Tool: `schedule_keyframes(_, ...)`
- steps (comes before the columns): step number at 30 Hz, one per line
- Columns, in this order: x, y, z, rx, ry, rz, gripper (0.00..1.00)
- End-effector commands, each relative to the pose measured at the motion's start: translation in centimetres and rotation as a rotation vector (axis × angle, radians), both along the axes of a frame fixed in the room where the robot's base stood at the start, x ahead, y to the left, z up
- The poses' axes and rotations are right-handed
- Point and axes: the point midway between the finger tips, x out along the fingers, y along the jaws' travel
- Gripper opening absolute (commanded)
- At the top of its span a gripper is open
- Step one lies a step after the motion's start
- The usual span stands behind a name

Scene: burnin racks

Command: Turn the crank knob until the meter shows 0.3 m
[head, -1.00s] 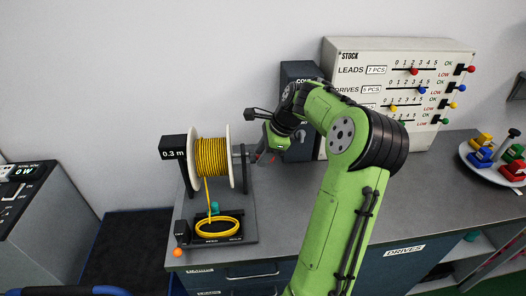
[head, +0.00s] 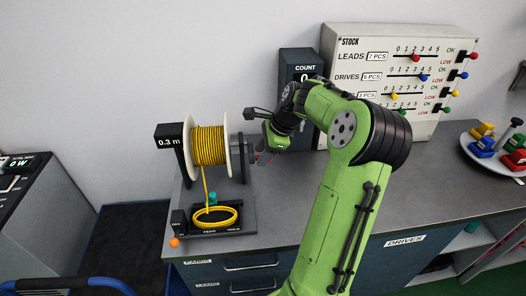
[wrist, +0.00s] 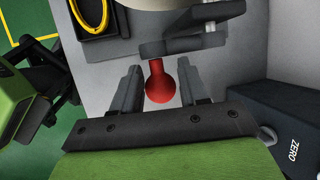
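The meter (head: 170,142) on the reel stand reads 0.3 m in the head view. A spool of yellow cable (head: 208,145) with pale flanges is mounted beside it, and cable runs down to a yellow coil (head: 214,216) on the stand's base. The red crank knob (wrist: 160,82) shows in the wrist view, between the two fingers of my gripper (wrist: 160,88). The fingers are spread, with gaps on both sides of the knob, so my gripper is open around it and not touching. In the head view my gripper and arm mostly hide the knob.
A dark COUNT box (head: 299,62) stands behind my arm. The STOCK board (head: 350,75) with sliders is at the back right, and a plate (head: 484,158) of coloured parts lies at the right. The counter in front of the board is clear.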

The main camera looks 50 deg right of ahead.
Motion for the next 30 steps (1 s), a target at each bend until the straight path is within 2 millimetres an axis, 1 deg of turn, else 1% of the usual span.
schedule_keyframes(1,0.1,0.0,0.1,-0.003,-0.003,0.0,0.49)
schedule_keyframes(4,0.1,0.0,0.1,-0.002,-0.003,0.002,0.64)
schedule_keyframes(5,0.1,0.0,0.1,-0.001,-0.002,0.003,0.66)
schedule_keyframes(11,0.0,0.1,0.1,0.0,-0.001,0.004,0.66)
schedule_keyframes(14,-0.1,0.0,0.5,0.0,-0.001,0.003,0.66)
schedule_keyframes(17,-0.7,-0.3,2.0,-0.002,-0.002,0.002,0.66)
schedule_keyframes(24,-3.3,-1.5,8.3,-0.005,-0.003,0.0,0.66)
schedule_keyframes(27,-4.4,-2.0,10.8,-0.003,-0.003,0.0,0.66)
schedule_keyframes(30,-5.2,-2.3,12.8,-0.002,-0.003,0.001,0.66)
